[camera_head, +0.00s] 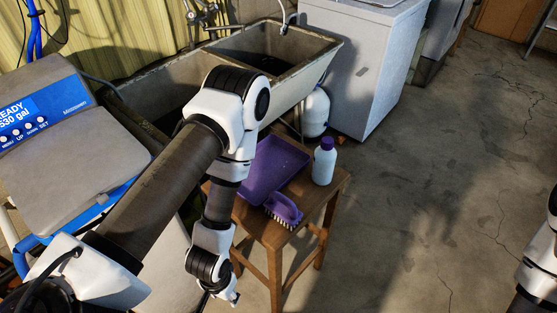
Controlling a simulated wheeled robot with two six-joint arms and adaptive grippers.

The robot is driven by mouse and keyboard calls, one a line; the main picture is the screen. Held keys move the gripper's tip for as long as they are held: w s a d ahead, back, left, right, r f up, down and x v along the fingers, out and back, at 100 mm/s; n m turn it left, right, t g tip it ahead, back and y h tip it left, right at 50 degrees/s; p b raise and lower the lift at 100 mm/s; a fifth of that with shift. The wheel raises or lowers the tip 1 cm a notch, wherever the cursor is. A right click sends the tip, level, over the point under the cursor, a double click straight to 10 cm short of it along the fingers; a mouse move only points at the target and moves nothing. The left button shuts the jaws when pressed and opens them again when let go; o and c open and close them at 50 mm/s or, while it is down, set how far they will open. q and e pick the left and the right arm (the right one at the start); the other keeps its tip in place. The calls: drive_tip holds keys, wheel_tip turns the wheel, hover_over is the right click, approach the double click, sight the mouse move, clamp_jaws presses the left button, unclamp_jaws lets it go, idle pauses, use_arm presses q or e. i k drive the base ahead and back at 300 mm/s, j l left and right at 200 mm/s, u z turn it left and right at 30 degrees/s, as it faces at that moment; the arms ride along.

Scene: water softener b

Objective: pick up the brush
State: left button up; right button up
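My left arm comes in from the left and bends down in front of the stool's left side, hiding part of the stool and dustpan. My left gripper (222,299) is low in the picture, below and left of the brush, and apart from it. Its fingers are too small and cut off to tell if they are open. Only a piece of my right arm shows at the right edge; its gripper is out of view.
A concrete double sink (300,50) and a white cabinet (364,75) are behind. A water softener (60,140) stands at left. Floor (430,220) at right is clear.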

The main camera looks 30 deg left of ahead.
sight(277, 204)
drive_tip(key=u, duration=0.7)
